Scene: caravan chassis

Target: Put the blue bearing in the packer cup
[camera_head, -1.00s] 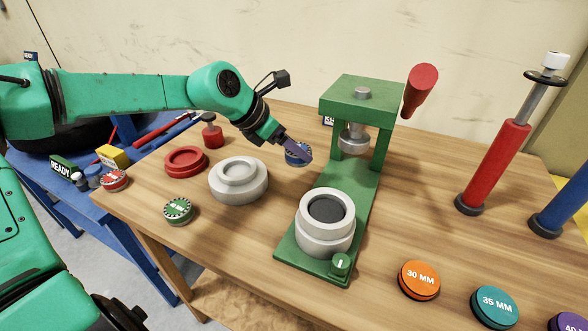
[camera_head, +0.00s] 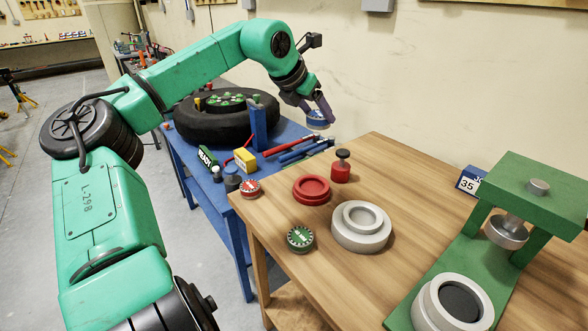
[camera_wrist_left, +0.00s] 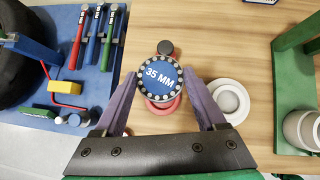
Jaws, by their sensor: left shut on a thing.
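The blue bearing (camera_head: 316,119) is held in the air between the fingertips of my left gripper (camera_head: 318,112). In the left wrist view the bearing (camera_wrist_left: 161,75) faces the camera, marked "35 MM", with the purple fingers on both sides. The grey cup (camera_head: 425,316) with a dark inside sits on the base of the green press (camera_head: 540,185), at the lower right. It looks like the packer cup. It also shows at the right edge of the left wrist view (camera_wrist_left: 291,128). The bearing is far to the left of it. My right gripper is not in view.
On the wooden table (camera_head: 375,165) stand a red ring (camera_head: 312,190), a stepped grey piece (camera_head: 361,227), a green bearing (camera_head: 300,239), a red bearing (camera_head: 249,188) and a red-based knob (camera_head: 341,167). A "35" card (camera_head: 468,181) stands near the press. A blue bench with a tire (camera_head: 215,127) is left.

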